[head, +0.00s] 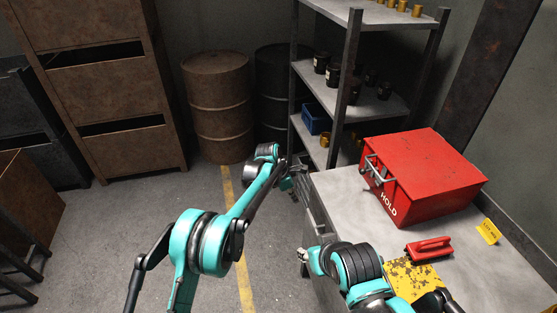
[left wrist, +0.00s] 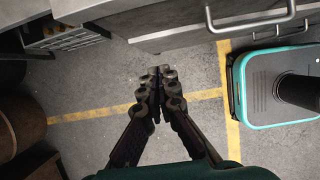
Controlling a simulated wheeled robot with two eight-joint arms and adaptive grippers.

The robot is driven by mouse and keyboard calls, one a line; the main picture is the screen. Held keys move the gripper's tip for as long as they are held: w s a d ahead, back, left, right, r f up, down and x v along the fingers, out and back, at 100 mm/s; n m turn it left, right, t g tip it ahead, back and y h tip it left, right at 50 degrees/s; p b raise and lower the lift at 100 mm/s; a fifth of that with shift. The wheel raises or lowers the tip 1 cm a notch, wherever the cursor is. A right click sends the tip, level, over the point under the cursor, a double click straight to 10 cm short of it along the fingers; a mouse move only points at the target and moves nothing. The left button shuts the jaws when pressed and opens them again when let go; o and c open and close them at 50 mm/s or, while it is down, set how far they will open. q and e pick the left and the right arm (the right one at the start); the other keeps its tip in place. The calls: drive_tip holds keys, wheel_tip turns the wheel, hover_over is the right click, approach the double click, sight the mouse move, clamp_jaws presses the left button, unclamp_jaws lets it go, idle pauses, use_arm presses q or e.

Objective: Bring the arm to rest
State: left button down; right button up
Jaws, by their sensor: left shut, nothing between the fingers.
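My left arm reaches in from the left in the head view, with its gripper (head: 297,164) beside the far left corner of the grey workbench (head: 340,195). In the left wrist view the left gripper (left wrist: 161,74) is shut, with its fingertips together and nothing between them, over the bare floor. My right arm is folded low over the bench's near left edge. Its small dark end (head: 303,266) points left past the edge, and its fingers are not clear.
A red box (head: 432,170) marked HOLD, a red-handled item (head: 429,248) and a yellow tag (head: 488,231) are on the bench. A shelf rack (head: 349,70) stands behind. A rusty barrel (head: 218,110) and cabinet (head: 105,145) stand at back left. Bench drawer handles (left wrist: 248,22) stick out near the left gripper.

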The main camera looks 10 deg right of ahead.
use_arm(q)
drive_tip(key=s+a+r+m+t, duration=0.1)
drive_tip(key=s+a+r+m, duration=0.2)
drive_tip(key=a+r, duration=0.35)
drive_tip(key=s+a+r+m+t+y, duration=0.1)
drive_tip(key=s+a+r+m, duration=0.1)
drive_tip(key=a+r, duration=0.5)
drive_tip(key=s+a+r+m+t, duration=0.1)
drive_tip(key=s+a+r+m, duration=0.2)
drive_tip(key=a+r, duration=0.35)
drive_tip(key=s+a+f+m+t+y, duration=0.1)
drive_tip(key=s+a+f+m+t, duration=0.1)
drive_tip(key=s+a+m, duration=0.3)
drive_tip(key=s+a+f+m+t+y, duration=0.2)
drive_tip(key=s+a+m, duration=0.3)
drive_tip(key=s+a, duration=0.9)
drive_tip(key=s, duration=0.4)
drive_tip(key=shift+a, duration=0.3)
